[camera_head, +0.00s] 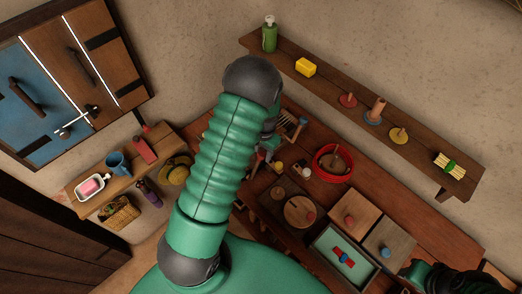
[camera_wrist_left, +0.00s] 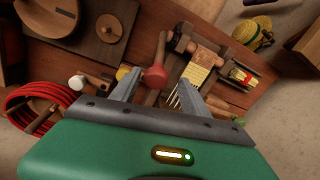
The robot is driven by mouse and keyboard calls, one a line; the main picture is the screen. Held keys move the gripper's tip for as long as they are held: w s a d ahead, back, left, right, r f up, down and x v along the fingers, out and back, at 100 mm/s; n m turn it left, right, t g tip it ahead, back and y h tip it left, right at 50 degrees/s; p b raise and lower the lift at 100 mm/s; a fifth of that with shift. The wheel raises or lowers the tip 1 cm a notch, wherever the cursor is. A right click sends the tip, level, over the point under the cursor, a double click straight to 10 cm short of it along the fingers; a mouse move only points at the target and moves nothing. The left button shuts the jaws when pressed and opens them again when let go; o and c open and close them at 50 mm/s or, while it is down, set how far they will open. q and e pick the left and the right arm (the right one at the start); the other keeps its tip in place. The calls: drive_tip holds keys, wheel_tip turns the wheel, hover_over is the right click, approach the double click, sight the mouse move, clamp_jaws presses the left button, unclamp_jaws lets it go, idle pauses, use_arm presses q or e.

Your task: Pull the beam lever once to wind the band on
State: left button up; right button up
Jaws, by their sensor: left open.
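A small wooden band loom with a yellow woven band (camera_wrist_left: 200,66) shows in the left wrist view. Left of it, a wooden stick with a red bulb-shaped part (camera_wrist_left: 155,76) looks like the beam lever, though I cannot tell for sure. My left gripper (camera_wrist_left: 158,94) is open, its two grey fingers apart on either side of the red part's line, with nothing between them that I can see gripped. In the head view the loom (camera_head: 292,128) is mostly hidden behind my left arm, and the left gripper (camera_head: 264,154) shows only partly at the arm's edge.
A red coiled ring (camera_head: 332,163) lies on the bench to the right, with wooden boards and a tray (camera_head: 322,255) nearer. A wall shelf (camera_head: 350,90) holds small items. A side shelf (camera_head: 125,175) and a blue-and-brown cabinet (camera_head: 70,75) stand at left.

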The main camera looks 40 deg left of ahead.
use_arm(q)
drive_tip(key=shift+d+r, duration=0.1)
drive_tip(key=shift+d, duration=0.3)
drive_tip(key=c, duration=0.7)
clamp_jaws()
drive_tip(key=shift+a, duration=0.1)
